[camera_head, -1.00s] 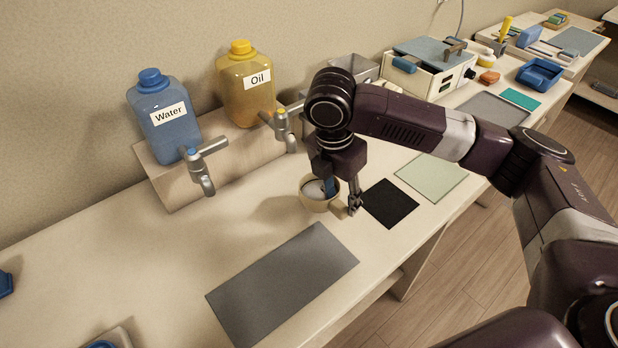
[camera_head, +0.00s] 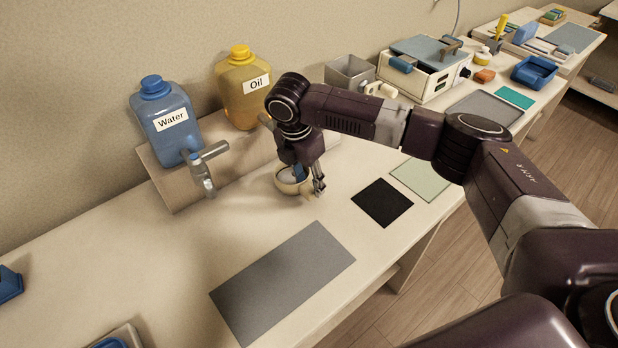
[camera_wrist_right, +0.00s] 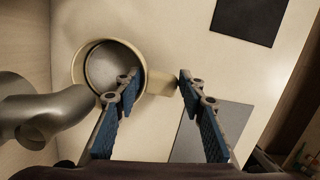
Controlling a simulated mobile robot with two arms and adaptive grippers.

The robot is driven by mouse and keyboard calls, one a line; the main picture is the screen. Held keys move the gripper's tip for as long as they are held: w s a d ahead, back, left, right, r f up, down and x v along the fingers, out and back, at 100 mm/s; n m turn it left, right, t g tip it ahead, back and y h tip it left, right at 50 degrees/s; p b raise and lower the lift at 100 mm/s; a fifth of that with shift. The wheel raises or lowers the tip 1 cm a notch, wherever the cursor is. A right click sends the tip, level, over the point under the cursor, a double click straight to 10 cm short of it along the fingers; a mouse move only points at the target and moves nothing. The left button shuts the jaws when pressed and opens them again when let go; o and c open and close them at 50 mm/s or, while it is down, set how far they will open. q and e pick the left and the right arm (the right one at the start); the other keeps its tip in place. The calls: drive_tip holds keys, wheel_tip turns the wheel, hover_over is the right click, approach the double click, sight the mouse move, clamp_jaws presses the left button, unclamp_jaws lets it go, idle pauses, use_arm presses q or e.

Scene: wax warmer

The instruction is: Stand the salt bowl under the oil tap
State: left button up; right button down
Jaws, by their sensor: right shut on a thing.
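The salt bowl (camera_head: 284,188), cream with a grey inside and a stubby handle, is at my right gripper (camera_head: 308,184), in front of the oil stand. In the right wrist view the bowl (camera_wrist_right: 78,72) has its handle between the fingers of my right gripper (camera_wrist_right: 158,84), which is shut on it. Whether the bowl touches the table is unclear. The yellow oil jug (camera_head: 238,100) stands at the wall. My arm hides most of the oil tap (camera_head: 265,119). A grey tap spout (camera_wrist_right: 45,112) shows beside the bowl in the wrist view. My left gripper is out of view.
The blue water jug (camera_head: 168,118) with its tap (camera_head: 205,170) stands left. A grey mat (camera_head: 283,283) lies in front, and a black mat (camera_head: 382,203) and green mat (camera_head: 426,179) lie right. The table left of the grey mat is mostly clear.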

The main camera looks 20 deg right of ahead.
drive_tip(key=shift+f, duration=0.1)
drive_tip(key=c, duration=1.5)
unclamp_jaws()
drive_tip(key=r+b, duration=0.1)
drive_tip(key=r, duration=0.3)
drive_tip(key=a+r+b, duration=0.1)
drive_tip(key=r, duration=0.3)
drive_tip(key=a+r+b, duration=0.1)
drive_tip(key=r, duration=0.3)
drive_tip(key=shift+s, duration=0.25)
